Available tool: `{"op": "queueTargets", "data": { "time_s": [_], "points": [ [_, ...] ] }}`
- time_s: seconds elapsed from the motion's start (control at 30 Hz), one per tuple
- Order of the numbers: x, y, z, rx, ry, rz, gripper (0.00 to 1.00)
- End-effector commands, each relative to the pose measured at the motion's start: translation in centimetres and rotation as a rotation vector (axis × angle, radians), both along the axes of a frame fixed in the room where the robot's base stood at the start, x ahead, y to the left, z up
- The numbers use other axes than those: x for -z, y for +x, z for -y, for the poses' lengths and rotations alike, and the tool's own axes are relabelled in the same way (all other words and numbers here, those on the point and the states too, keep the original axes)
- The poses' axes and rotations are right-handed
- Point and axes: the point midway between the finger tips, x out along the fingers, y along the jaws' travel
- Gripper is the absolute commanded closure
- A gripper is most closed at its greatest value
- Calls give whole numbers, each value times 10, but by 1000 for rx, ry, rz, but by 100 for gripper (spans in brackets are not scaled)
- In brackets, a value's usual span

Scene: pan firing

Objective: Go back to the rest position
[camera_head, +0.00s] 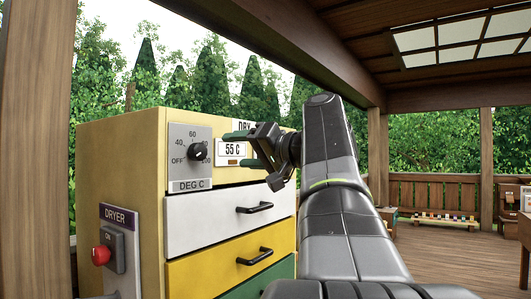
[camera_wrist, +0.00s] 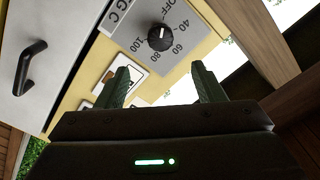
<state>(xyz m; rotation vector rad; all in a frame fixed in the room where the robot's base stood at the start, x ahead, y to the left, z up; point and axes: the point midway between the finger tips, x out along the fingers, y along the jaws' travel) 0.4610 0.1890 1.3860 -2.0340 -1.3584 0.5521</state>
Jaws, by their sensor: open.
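My gripper (camera_head: 256,148) is in front of the upper front face of the yellow dryer cabinet (camera_head: 125,150), near the 55 C label (camera_head: 231,149). Its two green fingers are apart with nothing between them. In the wrist view my gripper (camera_wrist: 162,88) points at the cabinet, with the black dial (camera_wrist: 160,37) beyond the fingertips. In the head view the dial (camera_head: 197,150) is left of my gripper and apart from it. My arm rises from the bottom of the head view and bends over to the cabinet.
The cabinet has a white drawer (camera_head: 205,220), a yellow drawer (camera_head: 200,272) and a green drawer (camera_head: 262,283) with protruding black handles. A red button (camera_head: 101,255) is on its left side. Wooden posts (camera_head: 40,150) frame the place. Open floor (camera_head: 440,255) lies to the right.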

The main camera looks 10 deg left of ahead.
Motion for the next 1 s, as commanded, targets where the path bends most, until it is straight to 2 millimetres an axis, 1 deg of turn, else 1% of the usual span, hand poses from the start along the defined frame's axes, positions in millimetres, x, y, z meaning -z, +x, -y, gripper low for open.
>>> {"op": "queueTargets", "data": {
  "time_s": [0.1,0.2,0.7,0.87,1.0],
  "points": [
    [0,-3,8,1,0,0,38],
    [0,-5,11,0,0,1,38],
    [0,-5,11,-1,1,0,38],
    [0,-2,5,-3,0,-1,38],
    [0,3,-9,-4,0,-1,38]
  ]
}}
